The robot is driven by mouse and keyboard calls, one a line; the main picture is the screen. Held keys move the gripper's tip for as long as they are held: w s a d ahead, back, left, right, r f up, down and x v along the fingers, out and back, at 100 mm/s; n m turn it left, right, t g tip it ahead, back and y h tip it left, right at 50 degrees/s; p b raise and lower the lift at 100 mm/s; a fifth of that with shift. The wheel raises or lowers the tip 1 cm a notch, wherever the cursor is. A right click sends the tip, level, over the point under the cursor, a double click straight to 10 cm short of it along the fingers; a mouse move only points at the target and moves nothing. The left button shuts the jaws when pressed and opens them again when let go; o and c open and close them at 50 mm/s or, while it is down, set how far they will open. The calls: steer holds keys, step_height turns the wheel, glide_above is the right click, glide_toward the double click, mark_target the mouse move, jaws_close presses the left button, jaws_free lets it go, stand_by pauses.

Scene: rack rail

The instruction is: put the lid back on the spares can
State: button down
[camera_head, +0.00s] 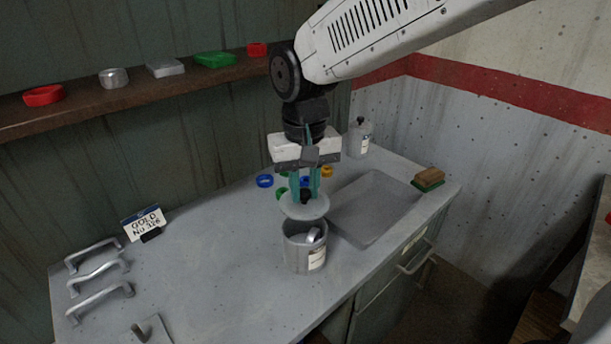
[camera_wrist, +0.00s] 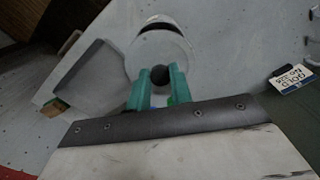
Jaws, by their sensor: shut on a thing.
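My gripper (camera_head: 306,190) has teal fingers shut on the black knob of a round grey lid (camera_head: 292,210). The lid is held roughly level above the open spares can (camera_head: 296,262), with a gap between lid and rim. The can is grey, stands upright on the bench and has a pale label. Something light shows inside its mouth. In the wrist view the lid (camera_wrist: 146,55) hides most of the can; a dark strip of its opening (camera_wrist: 158,27) shows past the lid's far edge. The fingers (camera_wrist: 158,82) grip the knob there.
A second can with a knobbed lid (camera_head: 359,138) stands at the back. Several coloured rings (camera_head: 264,181) lie behind the lid. A recessed tray (camera_head: 368,218) and a sponge-like block (camera_head: 429,177) are right. Handles (camera_head: 98,270) and a sign (camera_head: 145,221) are left.

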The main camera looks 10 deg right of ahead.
mark_target(305, 203)
steer(key=shift+f, duration=2.45)
steer(key=shift+s+f, duration=0.15)
stand_by(0.3)
steer(key=c, duration=0.7)
jaws_free()
steer(key=shift+r, duration=3.5)
jaws_close()
